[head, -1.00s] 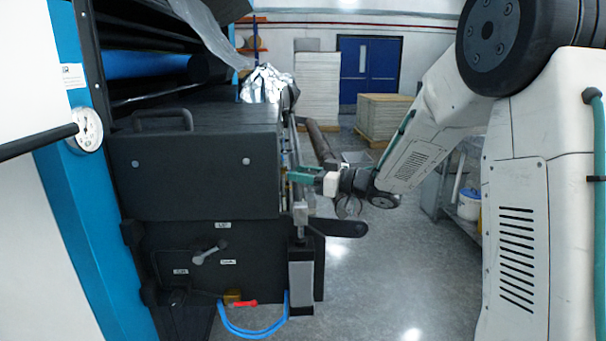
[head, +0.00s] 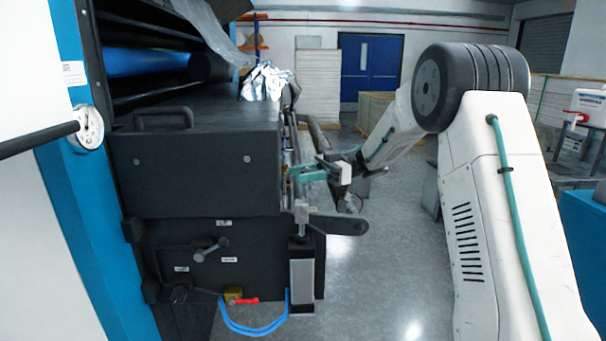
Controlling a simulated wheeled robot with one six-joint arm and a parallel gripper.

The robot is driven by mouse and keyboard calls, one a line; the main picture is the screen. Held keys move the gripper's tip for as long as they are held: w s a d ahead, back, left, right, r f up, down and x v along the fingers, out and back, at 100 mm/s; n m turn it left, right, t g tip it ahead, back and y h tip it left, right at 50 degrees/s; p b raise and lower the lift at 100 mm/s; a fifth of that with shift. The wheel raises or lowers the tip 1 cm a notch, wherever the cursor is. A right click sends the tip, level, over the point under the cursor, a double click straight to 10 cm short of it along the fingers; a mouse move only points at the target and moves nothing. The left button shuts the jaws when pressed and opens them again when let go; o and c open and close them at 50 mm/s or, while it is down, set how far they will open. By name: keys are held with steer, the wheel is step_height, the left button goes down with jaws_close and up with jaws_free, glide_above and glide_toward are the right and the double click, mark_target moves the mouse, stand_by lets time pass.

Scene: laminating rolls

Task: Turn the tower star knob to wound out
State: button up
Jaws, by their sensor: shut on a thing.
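My gripper (head: 308,173), with teal fingers, is at the right-hand side of the dark machine housing (head: 195,170). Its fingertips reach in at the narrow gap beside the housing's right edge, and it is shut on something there. The tower star knob itself cannot be made out; it is small and hidden at the fingertips, where the grip is. How far the knob is turned cannot be seen.
A dark flat lever (head: 345,225) and an upright cylinder (head: 301,275) stand just below my gripper. A red-handled valve (head: 243,301) with blue hose is low down. The floor (head: 390,270) to the right is clear.

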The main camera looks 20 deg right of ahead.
steer(key=shift+r+n+g, duration=0.1)
steer(key=shift+n+g, duration=0.5)
steer(key=shift+g, duration=0.3)
steer(key=o, duration=1)
